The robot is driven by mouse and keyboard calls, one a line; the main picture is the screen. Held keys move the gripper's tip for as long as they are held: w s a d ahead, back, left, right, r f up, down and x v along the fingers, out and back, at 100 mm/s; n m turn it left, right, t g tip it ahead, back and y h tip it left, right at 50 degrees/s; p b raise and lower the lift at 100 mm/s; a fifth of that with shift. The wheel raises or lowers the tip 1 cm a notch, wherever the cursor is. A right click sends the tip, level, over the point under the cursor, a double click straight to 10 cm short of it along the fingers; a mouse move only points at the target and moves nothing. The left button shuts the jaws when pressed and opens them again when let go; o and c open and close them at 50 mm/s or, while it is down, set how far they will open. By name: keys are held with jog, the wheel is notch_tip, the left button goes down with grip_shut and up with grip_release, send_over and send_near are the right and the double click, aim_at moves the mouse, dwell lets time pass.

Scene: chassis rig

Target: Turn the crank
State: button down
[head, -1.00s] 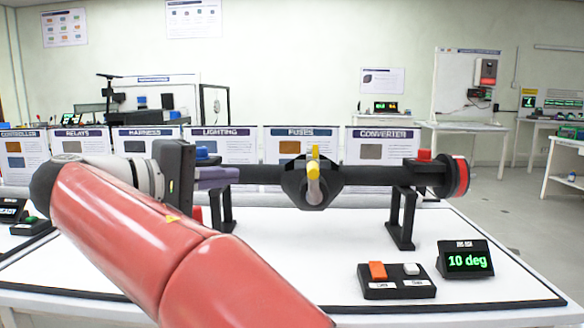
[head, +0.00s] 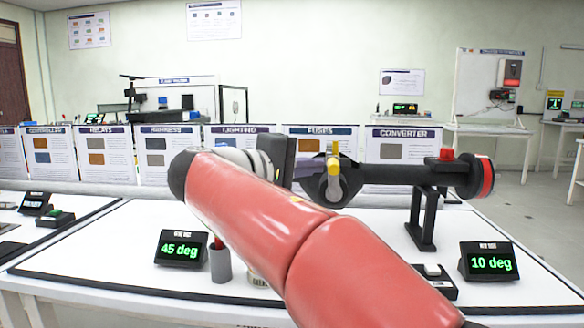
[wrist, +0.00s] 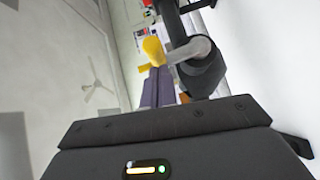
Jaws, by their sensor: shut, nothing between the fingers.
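The crank (head: 334,188) has a grey arm and a yellow grip on a black hub, on a dark horizontal shaft. In the wrist view the yellow grip (wrist: 152,50) and grey arm (wrist: 190,49) show just beyond my fingertips. My gripper (head: 318,172) is shut and empty, its purple fingers close to the left side of the crank in the head view. The fingers also show together in the wrist view (wrist: 158,80). I cannot tell whether they touch the crank. My red arm hides the shaft's left part.
A display reading 45 deg (head: 181,249) stands left of my arm, beside a grey cylinder (head: 220,262). A display reading 10 deg (head: 488,262) stands right. A black stand (head: 422,220) holds the shaft. A button box (head: 440,280) is partly hidden by my arm.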

jog(key=shift+d, duration=0.1)
jog(key=shift+d+r+m+y, duration=0.15)
jog(key=shift+d+m+y, duration=0.25)
jog(key=shift+d, duration=0.4)
jog(key=shift+r, duration=0.15)
